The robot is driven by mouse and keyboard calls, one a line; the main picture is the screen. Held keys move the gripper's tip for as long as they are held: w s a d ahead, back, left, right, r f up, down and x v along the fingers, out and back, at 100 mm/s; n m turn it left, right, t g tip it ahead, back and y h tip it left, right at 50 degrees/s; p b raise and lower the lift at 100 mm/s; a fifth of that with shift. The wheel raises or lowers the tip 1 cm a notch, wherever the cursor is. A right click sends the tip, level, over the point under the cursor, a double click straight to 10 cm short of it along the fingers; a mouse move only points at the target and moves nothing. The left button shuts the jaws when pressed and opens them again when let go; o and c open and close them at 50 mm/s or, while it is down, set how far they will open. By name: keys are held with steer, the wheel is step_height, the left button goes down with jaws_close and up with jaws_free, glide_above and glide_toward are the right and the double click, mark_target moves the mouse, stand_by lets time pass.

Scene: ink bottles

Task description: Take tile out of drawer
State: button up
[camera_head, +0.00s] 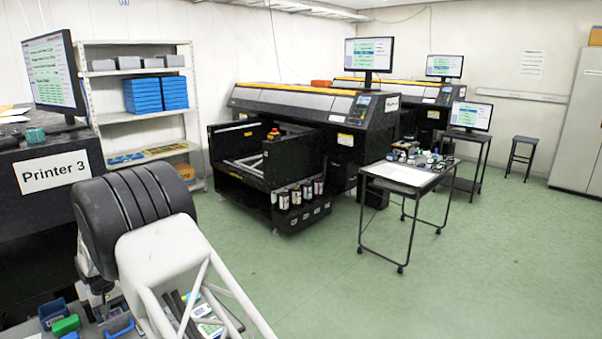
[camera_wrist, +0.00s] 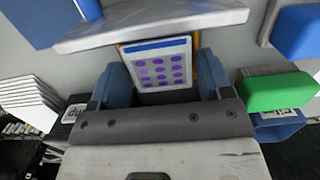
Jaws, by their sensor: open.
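In the wrist view, a white tile (camera_wrist: 160,72) with rows of purple dots and a dark blue band along its top lies ahead of my gripper. My gripper (camera_wrist: 163,82) is open, with one blue-grey finger on each side of the tile. I cannot tell whether either finger touches it. An orange edge shows around the tile's upper part. A pale grey ledge (camera_wrist: 150,27) crosses just above it; I cannot tell if this is part of the drawer. In the head view, my arm hides the tile and my gripper.
In the wrist view, a green block (camera_wrist: 278,92) and a blue bin (camera_wrist: 278,126) are close on the right. A stack of white sheets (camera_wrist: 28,102) is on the left. The head view shows a wheeled table (camera_head: 400,178) and open green floor (camera_head: 300,275).

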stand_by(0.8)
steer(key=c, duration=0.5)
steer(key=shift+c, duration=0.3)
steer(key=shift+r, duration=0.2)
step_height(320, 180, up, 9)
steer(key=shift+f, duration=0.15)
stand_by(1.4)
